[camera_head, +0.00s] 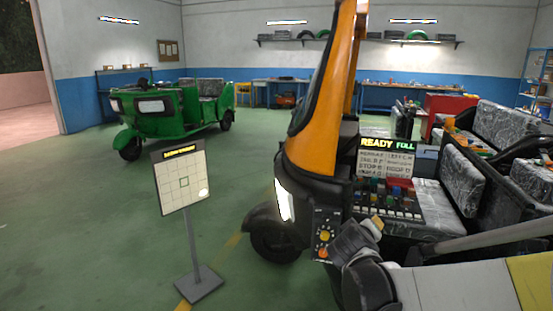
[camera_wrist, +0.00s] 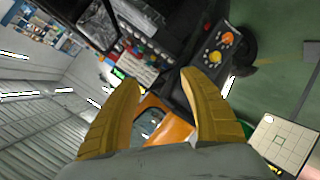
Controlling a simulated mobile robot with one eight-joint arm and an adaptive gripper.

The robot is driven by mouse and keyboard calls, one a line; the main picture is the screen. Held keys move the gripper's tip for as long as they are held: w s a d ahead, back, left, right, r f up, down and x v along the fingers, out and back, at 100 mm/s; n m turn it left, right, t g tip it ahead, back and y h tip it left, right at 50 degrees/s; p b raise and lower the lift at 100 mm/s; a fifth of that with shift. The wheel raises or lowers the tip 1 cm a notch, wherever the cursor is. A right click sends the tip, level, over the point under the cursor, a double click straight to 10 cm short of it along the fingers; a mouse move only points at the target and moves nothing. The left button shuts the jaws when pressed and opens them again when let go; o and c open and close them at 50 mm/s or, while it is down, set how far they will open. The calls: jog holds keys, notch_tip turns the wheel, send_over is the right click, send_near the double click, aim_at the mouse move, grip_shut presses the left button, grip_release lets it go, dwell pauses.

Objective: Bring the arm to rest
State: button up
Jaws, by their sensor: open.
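My gripper (camera_head: 372,227) is in front of the orange rickshaw (camera_head: 320,120), beside its control panels, with my arm reaching in from the lower right. In the wrist view, the two yellow fingers of my gripper (camera_wrist: 158,82) are spread apart with nothing between them. The small knob panel (camera_head: 325,235) with a yellow dial and an orange button is just left of my gripper. It also shows in the wrist view (camera_wrist: 216,50). Whether my gripper touches the rickshaw cannot be told.
A display reading "READY FULL" (camera_head: 387,143) stands above a panel of coloured switches (camera_head: 385,190). A white grid board (camera_head: 181,182) on a stand is at the left. A green rickshaw (camera_head: 170,108) stands farther back. The green floor between them is clear.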

jog(key=s+a+f+m+g+y, duration=0.1)
jog(key=s+a+m+g+y, duration=0.1)
jog(key=s, duration=1.2)
jog(key=s+a+f+m+g+y, duration=0.1)
jog(key=s+a+m+g+y, duration=0.1)
jog(key=s, duration=1.3)
jog(key=shift+s+a+f+m+g+y, duration=0.15)
jog(key=shift+a+f+m+g+y, duration=0.2)
jog(key=shift+a+y, duration=0.5)
